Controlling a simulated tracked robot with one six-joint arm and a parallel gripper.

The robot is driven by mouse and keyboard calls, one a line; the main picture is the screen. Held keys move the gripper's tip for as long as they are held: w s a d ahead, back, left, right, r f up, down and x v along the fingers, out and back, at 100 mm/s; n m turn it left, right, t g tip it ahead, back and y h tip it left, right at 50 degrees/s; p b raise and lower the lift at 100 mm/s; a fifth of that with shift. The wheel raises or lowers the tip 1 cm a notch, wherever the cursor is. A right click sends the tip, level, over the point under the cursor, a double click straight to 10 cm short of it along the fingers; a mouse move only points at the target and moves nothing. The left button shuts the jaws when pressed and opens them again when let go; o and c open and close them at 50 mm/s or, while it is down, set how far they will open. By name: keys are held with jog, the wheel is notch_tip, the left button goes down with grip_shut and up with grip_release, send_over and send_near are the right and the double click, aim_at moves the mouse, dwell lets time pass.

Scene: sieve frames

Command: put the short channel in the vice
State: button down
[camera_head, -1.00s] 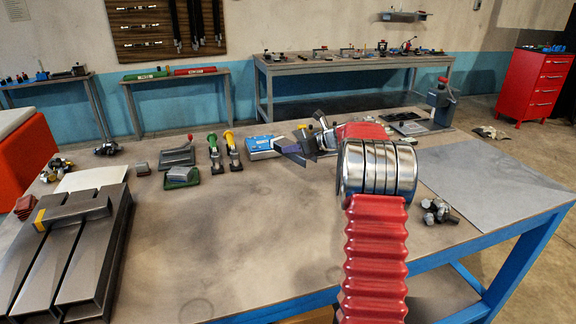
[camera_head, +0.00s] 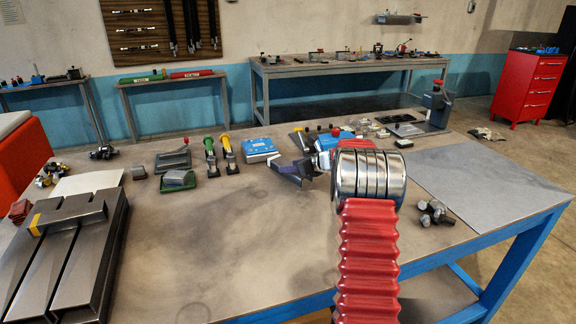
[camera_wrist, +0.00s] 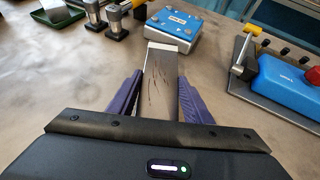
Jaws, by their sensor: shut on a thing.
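My gripper (camera_wrist: 160,100) has purple fingers, shut on both sides of a grey metal channel (camera_wrist: 161,82) with dark scratches. In the head view my gripper (camera_head: 292,172) is low over the middle of the bench, partly hidden by my red arm. A blue device with a red part (camera_wrist: 285,88), a yellow-tipped handle and a grey base stands to the right. I cannot tell surely which one is the vice.
Large steel channels (camera_head: 70,262) lie at the bench's left. Green and yellow-handled clamps (camera_head: 228,150) stand left of the blue block. A grey sheet (camera_head: 480,185) and loose metal pieces (camera_head: 434,212) are at the right. The front middle of the bench is clear.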

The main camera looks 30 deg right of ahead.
jog(key=shift+f, duration=1.25)
jog(key=shift+f, duration=0.1)
jog(key=c, duration=0.9)
grip_release()
jog(key=shift+f, duration=0.15)
jog(key=shift+s+d+r, duration=0.1)
jog(key=shift+s+r, duration=0.3)
jog(key=shift+s, duration=0.05)
jog(key=v, duration=1.1)
jog(key=shift+f, duration=0.1)
